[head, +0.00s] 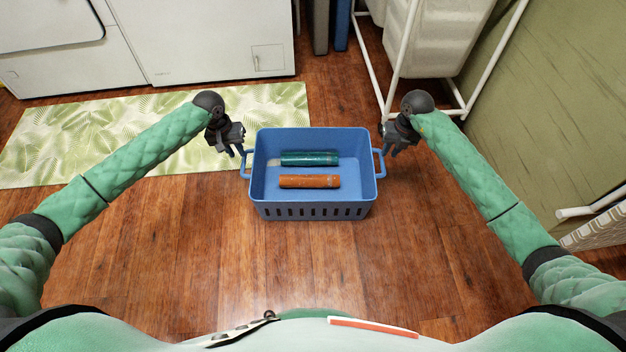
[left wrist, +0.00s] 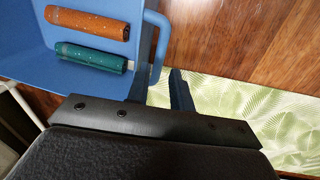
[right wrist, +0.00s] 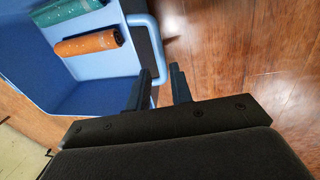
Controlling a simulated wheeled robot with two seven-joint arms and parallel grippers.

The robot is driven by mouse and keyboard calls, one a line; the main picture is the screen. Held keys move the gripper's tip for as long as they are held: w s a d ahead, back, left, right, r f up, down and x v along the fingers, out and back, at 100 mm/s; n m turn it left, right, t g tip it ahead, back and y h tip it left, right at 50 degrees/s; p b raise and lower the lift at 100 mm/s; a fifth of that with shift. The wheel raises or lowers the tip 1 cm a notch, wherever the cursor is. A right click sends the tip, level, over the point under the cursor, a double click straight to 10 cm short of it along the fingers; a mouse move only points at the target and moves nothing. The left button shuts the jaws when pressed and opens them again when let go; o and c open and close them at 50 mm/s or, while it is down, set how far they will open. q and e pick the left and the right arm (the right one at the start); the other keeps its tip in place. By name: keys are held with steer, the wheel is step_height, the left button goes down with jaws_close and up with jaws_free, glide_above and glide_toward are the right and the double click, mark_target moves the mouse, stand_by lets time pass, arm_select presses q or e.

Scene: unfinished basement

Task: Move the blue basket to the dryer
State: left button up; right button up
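The blue basket (head: 312,210) is in the middle of the head view, between my two grippers. It holds a teal rolled item (head: 310,158) and an orange rolled item (head: 309,181). My left gripper (head: 238,150) is at its left handle (head: 247,164); in the left wrist view the fingers (left wrist: 158,88) are apart, with the handle (left wrist: 158,50) between or just ahead of them. My right gripper (head: 388,150) is at the right handle (head: 379,163); in the right wrist view its fingers (right wrist: 162,90) are apart around the handle's near end. White appliances (head: 200,40) stand at the back left; which is the dryer I cannot tell.
A leaf-patterned mat (head: 100,130) lies before the appliances. A white pipe frame with a hanging white bag (head: 435,35) stands at the back right, near my right arm. Wooden floor is clear in front of the basket.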

mark_target(243, 162)
arm_select(q)
steer(key=shift+f, duration=0.1)
arm_select(e)
steer(key=shift+f, duration=0.1)
